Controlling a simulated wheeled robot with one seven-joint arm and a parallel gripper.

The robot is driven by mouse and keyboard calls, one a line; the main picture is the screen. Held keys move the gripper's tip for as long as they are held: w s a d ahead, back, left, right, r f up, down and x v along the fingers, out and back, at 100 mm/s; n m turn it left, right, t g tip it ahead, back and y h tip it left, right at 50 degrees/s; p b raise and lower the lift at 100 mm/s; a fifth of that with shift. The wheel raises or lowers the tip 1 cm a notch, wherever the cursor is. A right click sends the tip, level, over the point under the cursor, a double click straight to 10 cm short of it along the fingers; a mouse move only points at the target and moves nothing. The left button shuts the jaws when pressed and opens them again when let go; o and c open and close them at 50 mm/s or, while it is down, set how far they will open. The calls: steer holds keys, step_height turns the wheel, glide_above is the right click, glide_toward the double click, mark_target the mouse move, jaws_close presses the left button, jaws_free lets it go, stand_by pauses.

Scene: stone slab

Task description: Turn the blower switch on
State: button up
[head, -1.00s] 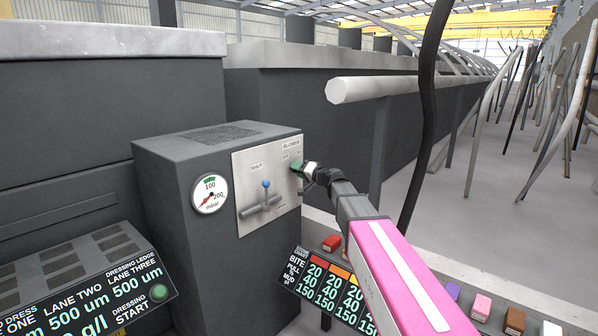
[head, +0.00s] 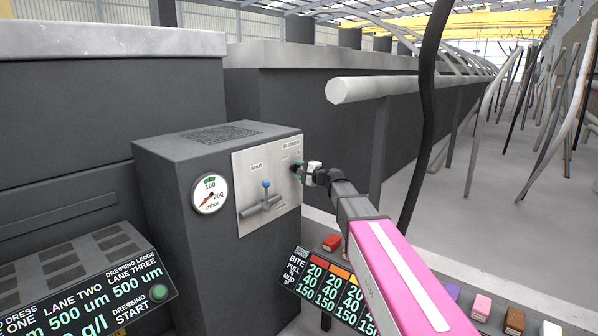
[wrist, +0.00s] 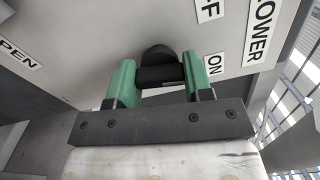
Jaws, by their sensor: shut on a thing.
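The blower switch is a black knob (wrist: 160,75) on the pale panel (head: 247,164) of the dark grey cabinet. My gripper (wrist: 158,78) is shut on it, with a green finger against each side. An ON label (wrist: 214,64) is just right of the knob in the wrist view, and a partly cut OFF label (wrist: 208,9) is above it. In the head view my gripper (head: 298,171) reaches the panel's right edge below the BLOWER label (head: 291,145) and covers most of the knob. I cannot tell exactly which label the knob points to.
A lever with a blue ball (head: 266,184) sits left of the gripper, under a SHUT label (head: 257,167). A round pressure gauge (head: 210,193) is farther left. A black hose (head: 424,120) hangs right of the cabinet, near my arm. Coloured blocks (head: 481,307) line the lower right.

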steer(key=m, duration=0.5)
steer(key=shift+m, duration=0.3)
stand_by(0.5)
steer(key=o, duration=0.9)
steer(key=v, duration=1.1)
steer(key=shift+f, duration=0.15)
